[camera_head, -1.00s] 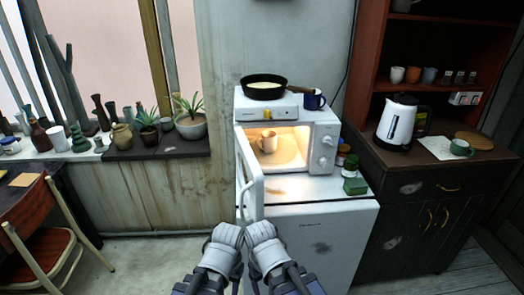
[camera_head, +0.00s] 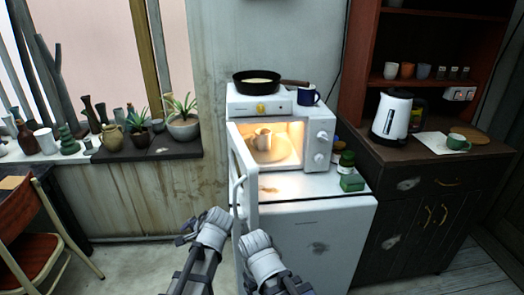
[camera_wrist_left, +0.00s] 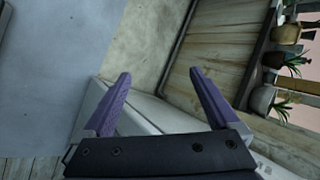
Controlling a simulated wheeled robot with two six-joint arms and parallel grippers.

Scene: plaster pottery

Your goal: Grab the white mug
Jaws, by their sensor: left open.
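A pale mug (camera_head: 262,138), tinted warm by the light, stands upright on the turntable inside the open white microwave (camera_head: 318,145). It looks like the white mug. My left gripper (camera_head: 188,232) is low and left of the microwave's open door (camera_head: 243,185), well apart from the mug. In the left wrist view its purple fingers (camera_wrist_left: 160,73) are spread wide with nothing between them, and the mug does not show there. My right arm shows at the bottom centre of the head view, but its jaws cannot be made out.
The swung-out door stands between my left arm and the microwave's interior. Pots line the sill (camera_head: 160,150). A chair (camera_head: 35,235) is at left.

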